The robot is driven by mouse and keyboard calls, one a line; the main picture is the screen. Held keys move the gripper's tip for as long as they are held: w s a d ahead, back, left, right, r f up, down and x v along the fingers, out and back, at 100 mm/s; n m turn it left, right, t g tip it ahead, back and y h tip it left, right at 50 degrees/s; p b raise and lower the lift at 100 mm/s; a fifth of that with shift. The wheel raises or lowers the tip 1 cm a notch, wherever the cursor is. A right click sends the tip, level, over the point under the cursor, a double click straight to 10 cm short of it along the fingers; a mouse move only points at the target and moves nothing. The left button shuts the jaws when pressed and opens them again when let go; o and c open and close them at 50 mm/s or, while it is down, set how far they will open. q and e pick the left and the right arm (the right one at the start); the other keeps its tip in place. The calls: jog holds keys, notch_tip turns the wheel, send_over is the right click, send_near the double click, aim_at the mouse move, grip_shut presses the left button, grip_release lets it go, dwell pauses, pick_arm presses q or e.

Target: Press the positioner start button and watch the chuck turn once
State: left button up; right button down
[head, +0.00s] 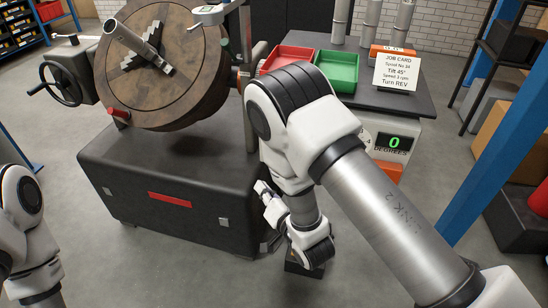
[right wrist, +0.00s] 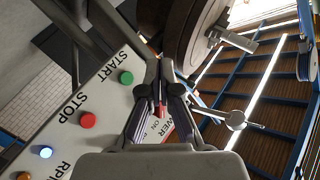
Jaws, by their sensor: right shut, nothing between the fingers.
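The control panel (right wrist: 98,95) fills the left of the right wrist view. It carries a green START button (right wrist: 126,77), a red STOP button (right wrist: 88,120) and a POWER ON marking partly hidden behind my fingers. My right gripper (right wrist: 158,75) is shut and empty, its tips over the panel to the right of the green button in the picture, apart from its cap. Whether the tips touch the panel I cannot tell. The round brown chuck (head: 190,85) stands tilted on its dark base in the head view. My left gripper is out of view.
A handwheel (head: 62,84) sits left of the chuck. On a bench at right are a red tray (head: 287,58), a green tray (head: 338,70) and a job card (head: 397,70). A display (head: 394,143) reads 0 degrees. A blue post (head: 500,130) stands at right.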

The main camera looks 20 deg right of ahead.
jog(key=w+d+b, duration=0.1)
jog(key=w+d, duration=0.4)
jog(key=w, duration=0.2)
dwell(1.5)
jog(key=shift+w+d, duration=0.2)
jog(key=shift+w, duration=0.1)
